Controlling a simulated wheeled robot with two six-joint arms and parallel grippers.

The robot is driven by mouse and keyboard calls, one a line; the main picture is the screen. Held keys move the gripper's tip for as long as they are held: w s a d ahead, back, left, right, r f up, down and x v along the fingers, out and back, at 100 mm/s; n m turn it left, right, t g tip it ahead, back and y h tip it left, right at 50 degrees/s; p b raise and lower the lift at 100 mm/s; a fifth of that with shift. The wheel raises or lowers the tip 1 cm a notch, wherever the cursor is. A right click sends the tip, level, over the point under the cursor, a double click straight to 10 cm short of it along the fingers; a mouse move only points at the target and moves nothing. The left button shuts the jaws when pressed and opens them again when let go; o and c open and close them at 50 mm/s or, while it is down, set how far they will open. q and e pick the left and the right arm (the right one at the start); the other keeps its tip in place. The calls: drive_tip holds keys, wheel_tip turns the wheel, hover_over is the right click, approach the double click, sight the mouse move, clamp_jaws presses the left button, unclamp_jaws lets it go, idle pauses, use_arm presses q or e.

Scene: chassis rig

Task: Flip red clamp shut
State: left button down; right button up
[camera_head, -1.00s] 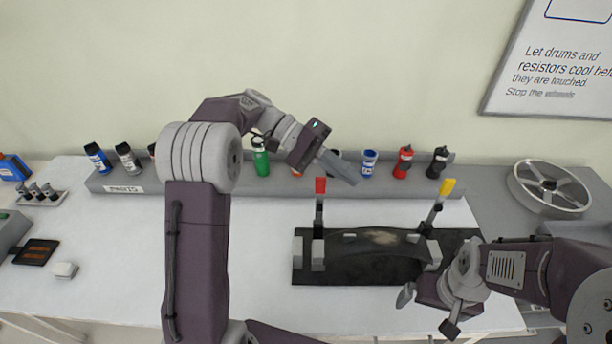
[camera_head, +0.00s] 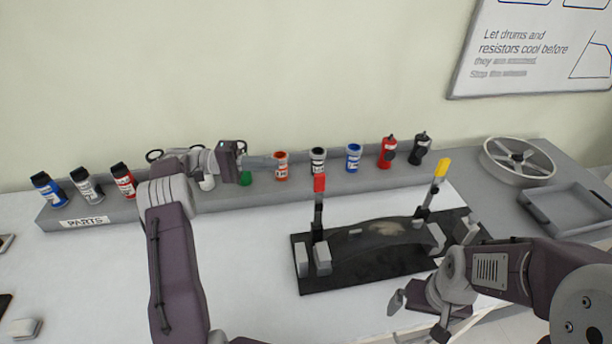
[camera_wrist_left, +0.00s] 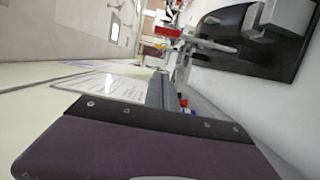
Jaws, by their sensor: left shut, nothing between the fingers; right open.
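The red clamp's lever (camera_head: 319,205) stands upright at the left end of a black fixture plate (camera_head: 330,284), with a red tip on top. Grey blocks stand at its foot. My left gripper (camera_head: 270,162) is shut and empty, pointing right, to the left of and apart from the red tip. It hovers in front of the bottle rack. My right gripper (camera_head: 418,318) is open and empty near the plate's front right edge.
A yellow-tipped lever (camera_head: 432,190) stands tilted at the plate's right end. A dark curved part (camera_head: 375,238) lies on the plate. A grey rack (camera_head: 140,204) of several bottles runs behind. A wheel (camera_head: 517,160) and grey tray (camera_head: 565,207) are at right. The white table is clear left of the plate.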

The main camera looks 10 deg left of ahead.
sight(319, 203)
use_arm(q)
drive_tip(key=s+d+p, duration=0.2)
drive_tip(key=d+p, duration=0.1)
drive_tip(key=d, duration=0.8)
drive_tip(key=shift+s, duration=0.15)
drive_tip(key=shift+d, duration=0.15)
